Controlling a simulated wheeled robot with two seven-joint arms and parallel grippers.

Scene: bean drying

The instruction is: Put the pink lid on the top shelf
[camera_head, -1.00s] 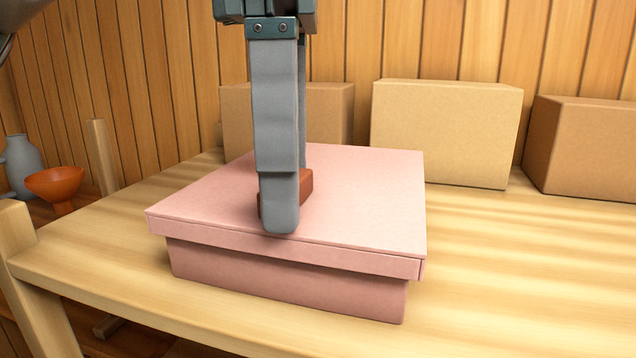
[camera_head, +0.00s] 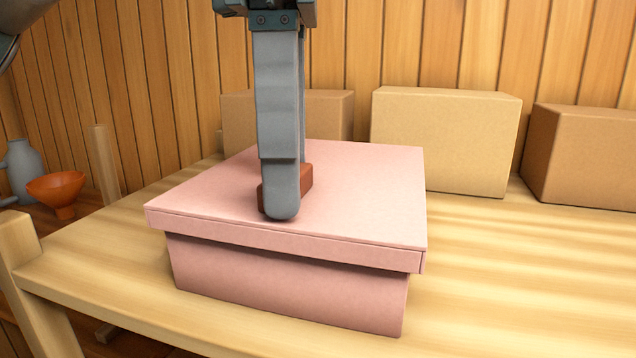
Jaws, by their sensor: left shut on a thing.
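The pink lid (camera_head: 350,190) is a flat square with a short rim and a reddish-brown handle (camera_head: 306,181) on top. It sits level over the pink box (camera_head: 290,285), with more of the box's front wall showing below its rim; I cannot tell whether the lid is fully clear of the box. My left gripper (camera_head: 285,200) comes down from above and is shut on the handle. The near finger hides part of the handle and lid. My right gripper is not in view. I cannot tell which surface is the top shelf.
The box stands on a pale wooden top (camera_head: 500,290), clear to its right. Cardboard boxes stand behind: one partly hidden (camera_head: 328,115), a light one (camera_head: 445,140) and a browner one (camera_head: 585,155). An orange bowl (camera_head: 57,190) and grey jug (camera_head: 22,168) are lower left.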

